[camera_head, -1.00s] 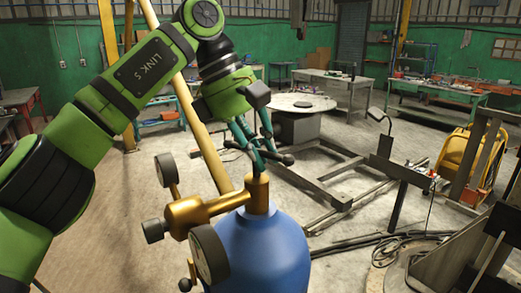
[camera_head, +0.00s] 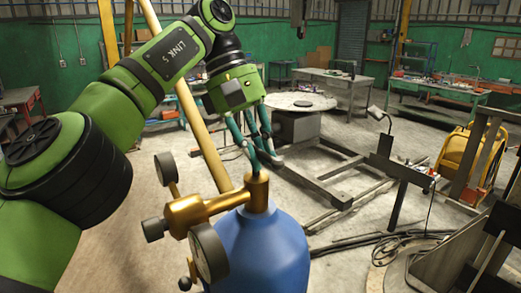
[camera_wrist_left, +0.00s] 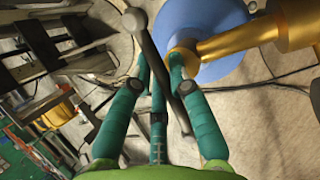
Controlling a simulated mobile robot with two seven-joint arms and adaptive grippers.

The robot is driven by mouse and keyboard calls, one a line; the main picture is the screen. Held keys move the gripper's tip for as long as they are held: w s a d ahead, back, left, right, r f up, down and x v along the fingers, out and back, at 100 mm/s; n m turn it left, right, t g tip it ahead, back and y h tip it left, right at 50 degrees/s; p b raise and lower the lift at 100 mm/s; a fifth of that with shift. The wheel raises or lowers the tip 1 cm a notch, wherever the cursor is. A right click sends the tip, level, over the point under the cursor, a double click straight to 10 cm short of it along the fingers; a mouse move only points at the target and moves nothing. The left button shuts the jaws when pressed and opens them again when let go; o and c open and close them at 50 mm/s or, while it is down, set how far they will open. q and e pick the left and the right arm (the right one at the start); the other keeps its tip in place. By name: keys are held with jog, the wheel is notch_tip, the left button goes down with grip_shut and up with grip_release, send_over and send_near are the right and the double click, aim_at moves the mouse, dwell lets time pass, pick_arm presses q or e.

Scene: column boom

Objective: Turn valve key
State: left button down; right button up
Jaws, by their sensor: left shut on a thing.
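My left gripper (camera_head: 264,158) points down over the brass valve (camera_head: 192,212) on top of the blue gas cylinder (camera_head: 262,255). In the left wrist view its teal fingers (camera_wrist_left: 158,72) are closed around the valve key (camera_wrist_left: 152,55), a dark grey bar with a rounded end at the top. The bar runs slantwise between the fingers. In the head view the fingers hide most of the key. The brass valve body (camera_wrist_left: 240,42) and the blue cylinder (camera_wrist_left: 202,18) lie beyond the fingers in the wrist view. My right gripper is not seen.
Two round gauges, an upper one (camera_head: 166,169) and a lower one (camera_head: 208,251), stick out from the valve near my left arm. A yellow pole (camera_head: 203,140) stands behind. Metal frames (camera_head: 325,180) and cables (camera_head: 405,240) lie on the floor to the right.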

pick_arm(q)
jog(key=shift+f, duration=0.1)
jog(key=c, duration=1.1)
grip_release()
jog(key=shift+c, duration=0.2)
jog(key=shift+n, duration=0.3)
